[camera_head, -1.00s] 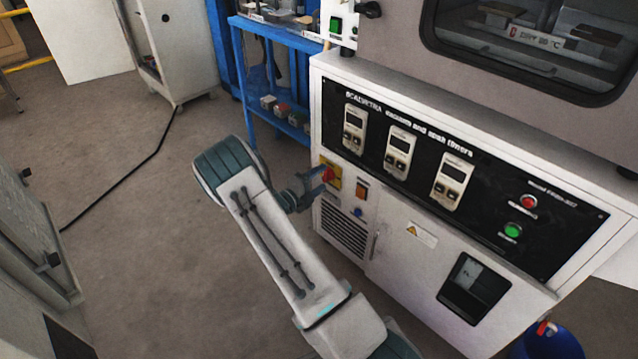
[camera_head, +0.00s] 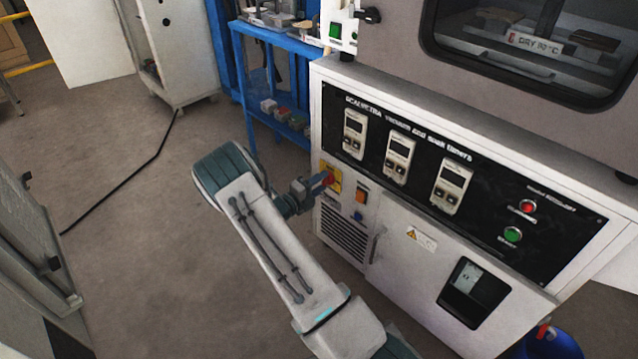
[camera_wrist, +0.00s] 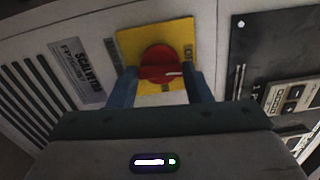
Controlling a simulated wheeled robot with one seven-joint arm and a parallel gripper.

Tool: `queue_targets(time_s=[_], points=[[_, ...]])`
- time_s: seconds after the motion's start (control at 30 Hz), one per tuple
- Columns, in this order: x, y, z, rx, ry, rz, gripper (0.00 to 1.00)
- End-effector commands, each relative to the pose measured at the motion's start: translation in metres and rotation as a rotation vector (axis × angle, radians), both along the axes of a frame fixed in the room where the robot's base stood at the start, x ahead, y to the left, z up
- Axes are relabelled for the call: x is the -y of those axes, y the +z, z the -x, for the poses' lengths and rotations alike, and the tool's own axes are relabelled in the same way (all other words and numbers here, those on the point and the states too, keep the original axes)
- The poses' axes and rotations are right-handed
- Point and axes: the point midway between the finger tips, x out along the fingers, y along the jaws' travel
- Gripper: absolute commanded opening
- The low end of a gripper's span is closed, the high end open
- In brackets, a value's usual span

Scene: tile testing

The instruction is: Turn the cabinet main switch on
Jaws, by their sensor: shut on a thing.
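The cabinet main switch (camera_wrist: 162,62) is a red rotary knob on a yellow square plate (camera_wrist: 128,40) on the white cabinet front. In the head view the switch (camera_head: 330,178) sits at the left end of the panel, partly covered by my gripper (camera_head: 322,181). In the wrist view my gripper (camera_wrist: 160,82) has one finger on each side of the red knob and is shut on it. A pale bar on the knob lies roughly level in the wrist view. The lettering on the yellow plate is partly hidden by the knob and fingers.
A black panel with timers (camera_head: 398,158) lies to the right. A blue shelf (camera_head: 280,128) stands behind; the floor at left is open.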

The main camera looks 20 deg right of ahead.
Motion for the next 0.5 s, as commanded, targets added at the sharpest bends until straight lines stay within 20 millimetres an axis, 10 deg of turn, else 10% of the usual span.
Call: queue_targets(time_s=[0.5], points=[[-0.0013, 0.001, 0.0003, 0.421, 0.001, -0.154, 0.22]])
